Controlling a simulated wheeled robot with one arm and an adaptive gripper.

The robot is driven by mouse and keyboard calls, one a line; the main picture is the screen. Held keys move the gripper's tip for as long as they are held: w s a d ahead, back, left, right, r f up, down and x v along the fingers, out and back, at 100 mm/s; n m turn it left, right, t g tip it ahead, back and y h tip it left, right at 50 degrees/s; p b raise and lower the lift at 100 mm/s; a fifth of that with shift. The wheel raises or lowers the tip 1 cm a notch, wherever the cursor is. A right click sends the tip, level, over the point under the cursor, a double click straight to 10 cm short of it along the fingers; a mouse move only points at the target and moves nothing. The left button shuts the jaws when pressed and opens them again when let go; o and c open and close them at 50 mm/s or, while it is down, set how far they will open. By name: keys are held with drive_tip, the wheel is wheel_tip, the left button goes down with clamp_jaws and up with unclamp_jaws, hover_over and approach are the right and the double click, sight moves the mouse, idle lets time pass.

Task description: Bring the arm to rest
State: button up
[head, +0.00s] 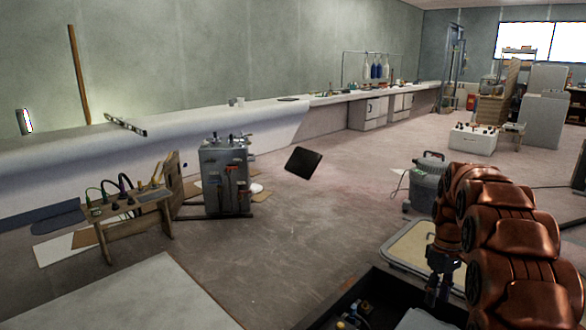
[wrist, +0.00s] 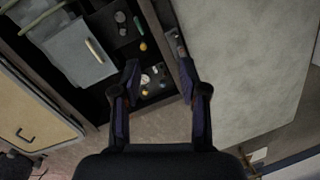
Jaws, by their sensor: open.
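My copper-coloured arm reaches in from the right of the head view, bent, with my gripper (head: 437,293) hanging down at its end. In the wrist view my gripper (wrist: 156,88) has its two dark fingers spread apart, with nothing between them. Below it is a dark open tray (head: 375,283) with small items in it; the same tray (wrist: 103,20) shows in the wrist view, with small yellow and white pieces. The gripper is above the tray, and the exact height cannot be told.
A pale surface (head: 140,300) lies at the front left. A tan-topped case (head: 408,248) stands beside the tray. A small wooden bench (head: 130,212) and a grey tool cabinet (head: 226,175) stand at left. The middle floor (head: 300,225) is clear. A dark square panel (head: 303,162) shows beyond.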

drive_tip(key=s+a+r+m+p, duration=0.1)
drive_tip(key=s+a+r+p, duration=0.45)
drive_tip(key=s+r, duration=0.35)
drive_tip(key=s+a+r+m+p, duration=0.1)
drive_tip(key=s+a+r+p, duration=0.4)
drive_tip(key=s+r+p, duration=0.3)
drive_tip(key=s+a+r+m+p, duration=0.2)
drive_tip(key=s+a+r+p, duration=0.35)
drive_tip(key=s+r, duration=0.4)
drive_tip(key=s+a+r+m+p, duration=0.1)
drive_tip(key=s+r+p, duration=0.2)
drive_tip(key=s+p, duration=0.3)
drive_tip(key=s, duration=0.5)
drive_tip(key=shift+a+r+h+p, duration=0.15)
drive_tip(key=shift+r+h+p, duration=0.15)
drive_tip(key=shift+p, duration=0.1)
